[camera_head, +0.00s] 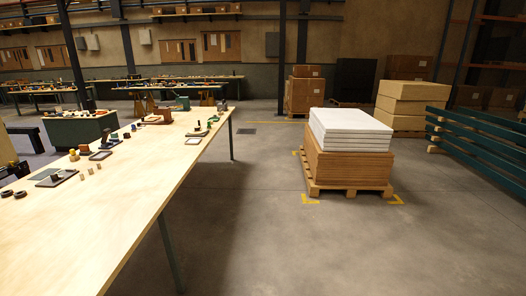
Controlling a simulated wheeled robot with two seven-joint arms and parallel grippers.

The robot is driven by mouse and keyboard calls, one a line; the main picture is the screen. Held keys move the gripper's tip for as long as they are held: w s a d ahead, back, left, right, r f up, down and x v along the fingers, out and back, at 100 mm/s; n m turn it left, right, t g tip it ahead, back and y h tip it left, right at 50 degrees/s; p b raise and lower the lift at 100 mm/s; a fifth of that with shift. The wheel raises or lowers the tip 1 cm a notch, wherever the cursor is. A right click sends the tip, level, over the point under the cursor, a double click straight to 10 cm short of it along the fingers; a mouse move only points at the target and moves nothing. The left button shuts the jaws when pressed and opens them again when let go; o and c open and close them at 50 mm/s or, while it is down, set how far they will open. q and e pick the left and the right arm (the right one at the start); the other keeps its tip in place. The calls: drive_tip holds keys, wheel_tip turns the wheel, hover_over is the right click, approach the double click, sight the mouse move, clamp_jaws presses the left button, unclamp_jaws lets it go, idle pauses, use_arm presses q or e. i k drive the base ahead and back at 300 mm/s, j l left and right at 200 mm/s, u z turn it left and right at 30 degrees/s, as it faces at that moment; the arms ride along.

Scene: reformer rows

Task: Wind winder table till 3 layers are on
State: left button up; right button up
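A long pale wooden table (120,195) with dark green legs runs from the lower left toward the middle. Small items stand along its far left side. A brown wooden device (159,117) and a green block-like item (183,103) are near its far end. A dark flat plate with a knob (57,178), small wooden pieces (86,173) and dark rings (20,194) lie nearer. I cannot tell which item is the winder, and no wound layers can be made out. Neither of my grippers is in view.
A pallet (349,187) carries brown boards and white slabs (350,130) right of the table. Stacked cartons (304,92) and large tan blocks (402,100) stand behind. A green rail barrier (480,145) is at the right. The grey floor between table and pallet is clear.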

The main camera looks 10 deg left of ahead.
sight(192, 132)
drive_tip(key=i+u, duration=0.1)
drive_tip(key=i, duration=2.9)
drive_tip(key=i+l+u, duration=0.1)
drive_tip(key=i+u, duration=0.25)
drive_tip(key=i+l+u, duration=0.25)
drive_tip(key=i+u, duration=0.15)
drive_tip(key=i+l+u, duration=1.1)
drive_tip(key=l, duration=0.25)
drive_tip(key=i+l+u, duration=0.1)
drive_tip(key=l+u, duration=0.25)
drive_tip(key=l, duration=0.15)
drive_tip(key=i+l+u, duration=0.1)
drive_tip(key=l+u, duration=0.3)
drive_tip(key=l, duration=0.25)
